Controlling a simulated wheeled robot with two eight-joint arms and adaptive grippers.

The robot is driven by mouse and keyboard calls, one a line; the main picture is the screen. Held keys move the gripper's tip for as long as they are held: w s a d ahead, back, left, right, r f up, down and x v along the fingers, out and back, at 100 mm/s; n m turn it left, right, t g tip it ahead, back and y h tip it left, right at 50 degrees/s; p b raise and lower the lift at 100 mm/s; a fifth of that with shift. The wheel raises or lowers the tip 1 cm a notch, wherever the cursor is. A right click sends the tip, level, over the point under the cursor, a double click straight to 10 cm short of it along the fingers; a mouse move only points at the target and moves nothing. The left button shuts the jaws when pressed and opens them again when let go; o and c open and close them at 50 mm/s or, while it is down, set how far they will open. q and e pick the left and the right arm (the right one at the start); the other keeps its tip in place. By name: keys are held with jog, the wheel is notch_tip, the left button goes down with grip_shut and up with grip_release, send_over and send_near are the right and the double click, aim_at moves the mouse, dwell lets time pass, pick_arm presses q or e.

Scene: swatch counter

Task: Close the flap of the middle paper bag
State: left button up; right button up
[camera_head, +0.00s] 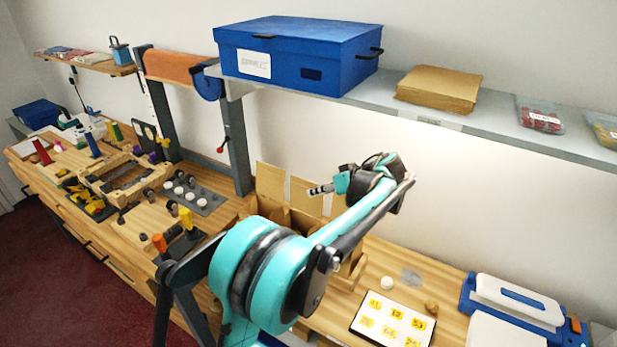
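Brown paper bags stand in a row on the wooden counter, behind my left arm. The left bag has its flap (270,181) standing up. The middle bag's flap (305,196) is also upright. My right gripper is not in view.
A grey shelf (500,132) with a blue box (298,52) and a kraft stack (439,88) runs above the bags. A card with yellow labels (393,320) and a blue-white device (515,302) lie right. Wooden fixtures and tools crowd the counter's left.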

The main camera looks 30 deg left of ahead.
aim_at(308, 182)
pick_arm(q)
jog(key=shift+w+a+f+n+g+y+p, duration=0.7)
jog(key=shift+w+n+y, duration=1.1)
jog(key=shift+w+n, duration=1.3)
jog(key=shift+m, duration=0.5)
jog(key=x, duration=0.4)
jog(key=w+x, duration=0.1)
jog(key=x, duration=0.1)
jog(key=shift+a+f+b, duration=0.2)
jog(key=shift+f+b, duration=0.15)
jog(key=shift+f, duration=0.1)
grip_shut()
